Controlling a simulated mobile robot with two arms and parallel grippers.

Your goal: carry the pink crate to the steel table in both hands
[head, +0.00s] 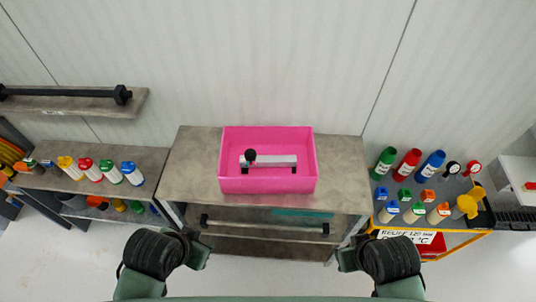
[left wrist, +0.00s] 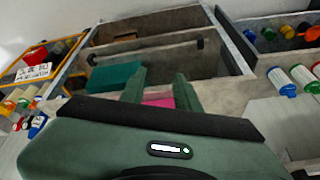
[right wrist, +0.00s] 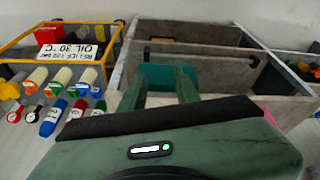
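The pink crate (head: 268,184) sits upright on top of a grey shelf unit (head: 190,160) against the wall. A pale bar with black ends (head: 275,161) and a small dark round part (head: 250,156) are in it. My left gripper (head: 197,252) and my right gripper (head: 348,258) are in front of the unit, apart from the crate and nearer to me. Each is open and empty. Some pink shows between the fingers in the left wrist view (left wrist: 158,102), and a pink sliver in the right wrist view. I cannot tell which surface is the steel table.
A yellow-framed cart (head: 455,238) with several bottles and a sign stands right of the unit. A lower grey bench (head: 105,185) with several bottles stands left. A wall shelf (head: 130,103) holds a dark bar. A pale surface (head: 515,172) is at far right. The near floor looks clear.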

